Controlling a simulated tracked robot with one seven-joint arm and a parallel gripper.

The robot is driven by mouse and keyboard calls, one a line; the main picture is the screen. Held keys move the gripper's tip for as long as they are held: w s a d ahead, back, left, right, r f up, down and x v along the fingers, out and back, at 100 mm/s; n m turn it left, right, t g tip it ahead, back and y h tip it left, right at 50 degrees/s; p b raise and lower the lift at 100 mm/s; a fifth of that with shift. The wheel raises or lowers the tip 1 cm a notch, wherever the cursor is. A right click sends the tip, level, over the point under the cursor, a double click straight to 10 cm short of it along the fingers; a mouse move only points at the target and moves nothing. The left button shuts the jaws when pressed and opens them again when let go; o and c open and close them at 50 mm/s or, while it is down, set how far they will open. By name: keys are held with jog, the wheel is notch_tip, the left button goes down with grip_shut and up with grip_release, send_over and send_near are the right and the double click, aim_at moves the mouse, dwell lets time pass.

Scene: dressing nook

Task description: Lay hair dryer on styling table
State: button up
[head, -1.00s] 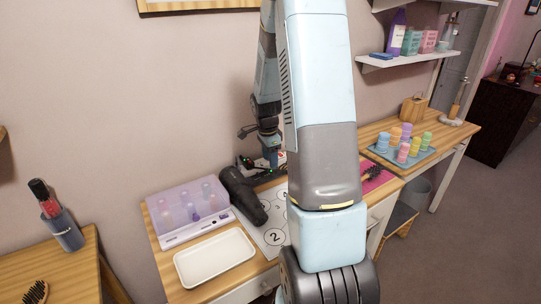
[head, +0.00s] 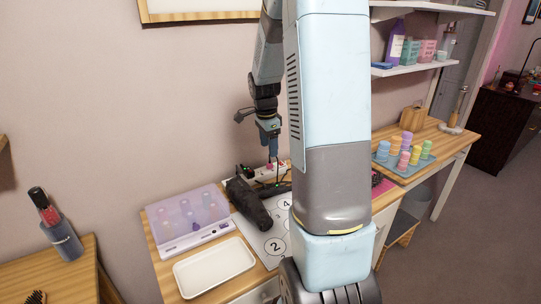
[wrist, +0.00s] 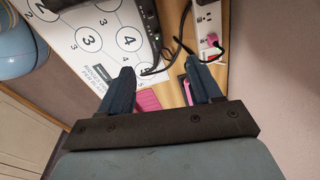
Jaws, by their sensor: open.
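The black hair dryer (head: 248,202) lies on the styling table (head: 160,252), partly over a white mat with numbered circles (head: 272,240). My gripper (head: 273,158) hangs above the back of the table, behind and right of the dryer and apart from it. In the wrist view my gripper (wrist: 160,68) is open, with nothing between its two dark fingers. A dark body, probably the dryer, shows at the top edge there, beyond the fingertips. My arm hides the right part of the table in the head view.
A white power strip (head: 268,172) with cables lies behind the dryer; it also shows in the wrist view (wrist: 207,22). A lilac case (head: 188,215) and an empty white tray (head: 214,266) stand left of the mat. A tray of colored rollers (head: 404,156) is at right.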

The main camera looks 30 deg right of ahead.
jog(key=shift+s+a+r, duration=0.1)
jog(key=shift+a+r, duration=0.05)
jog(key=shift+r, duration=1.8)
jog(key=shift+a, duration=0.1)
jog(key=s+a+r+n+t, duration=0.3)
jog(key=s+a+r+n, duration=0.6)
jog(key=s+a+r, duration=0.15)
jog(key=s+a+r+n, duration=0.1)
jog(key=s+a+n, duration=0.1)
jog(key=s, duration=0.3)
jog(key=s+a+n+t, duration=0.1)
jog(key=s+a+n, duration=0.1)
jog(key=s+n, duration=0.2)
jog(key=s+a+r+n+t+y, duration=0.1)
jog(key=s+a+n, duration=0.1)
jog(key=s+n, duration=0.2)
jog(key=shift+s+a+r, duration=0.25)
jog(key=shift+s+r, duration=0.05)
jog(key=shift+s, duration=0.6)
jog(key=shift+c, duration=0.2)
